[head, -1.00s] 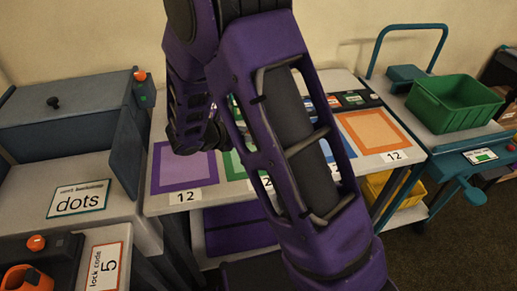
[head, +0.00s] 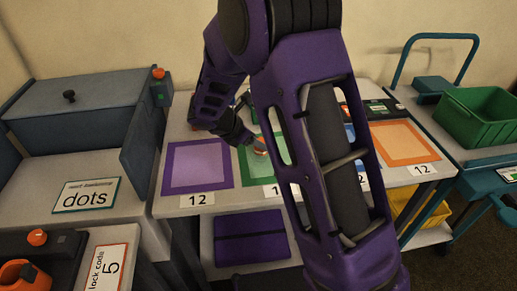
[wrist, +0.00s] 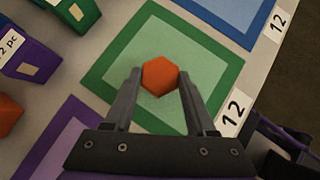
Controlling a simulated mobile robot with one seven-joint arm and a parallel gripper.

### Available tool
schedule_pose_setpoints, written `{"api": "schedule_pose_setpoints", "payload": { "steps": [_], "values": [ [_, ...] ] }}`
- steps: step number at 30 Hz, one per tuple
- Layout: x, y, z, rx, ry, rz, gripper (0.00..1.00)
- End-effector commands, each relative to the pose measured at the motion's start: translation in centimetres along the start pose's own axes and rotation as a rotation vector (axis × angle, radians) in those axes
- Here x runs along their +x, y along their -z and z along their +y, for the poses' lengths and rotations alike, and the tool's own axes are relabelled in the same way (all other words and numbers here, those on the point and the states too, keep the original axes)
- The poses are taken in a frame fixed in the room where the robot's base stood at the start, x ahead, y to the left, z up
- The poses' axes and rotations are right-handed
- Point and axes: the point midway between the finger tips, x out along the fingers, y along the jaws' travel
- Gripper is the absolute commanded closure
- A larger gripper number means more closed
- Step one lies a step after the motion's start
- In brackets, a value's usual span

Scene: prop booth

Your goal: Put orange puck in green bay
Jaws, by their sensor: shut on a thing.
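The orange puck (wrist: 160,77) is a small six-sided piece, held between the two fingers of my gripper (wrist: 160,90) in the wrist view. The green bay (wrist: 112,72), a dark green square frame with a pale green middle, lies behind the puck there. In the head view the green bay (head: 249,169) is partly hidden by my arm, and a bit of orange (head: 260,150) shows at my gripper (head: 257,147) over it. I cannot tell whether the puck touches the bay's surface.
The purple bay (head: 198,166) lies left of the green one; a blue bay (wrist: 222,12) and the orange bay (head: 402,143) lie to the right. In the wrist view, a green block (wrist: 75,12), a purple block (wrist: 28,48) and another orange piece (wrist: 8,114) stand at the left.

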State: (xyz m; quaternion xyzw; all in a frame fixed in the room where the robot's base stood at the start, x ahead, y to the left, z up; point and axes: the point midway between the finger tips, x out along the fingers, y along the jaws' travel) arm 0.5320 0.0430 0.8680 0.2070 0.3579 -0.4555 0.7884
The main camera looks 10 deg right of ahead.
Motion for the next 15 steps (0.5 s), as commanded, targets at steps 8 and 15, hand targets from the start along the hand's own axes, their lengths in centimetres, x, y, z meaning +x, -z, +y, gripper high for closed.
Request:
{"api": "schedule_pose_setpoints", "payload": {
  "steps": [8,15],
  "values": [
    [1.53,1.36,0.02,0.000,-0.001,0.000,1.00],
    [1.81,1.61,0.01,-0.001,-0.001,0.000,0.42]
  ]
}}
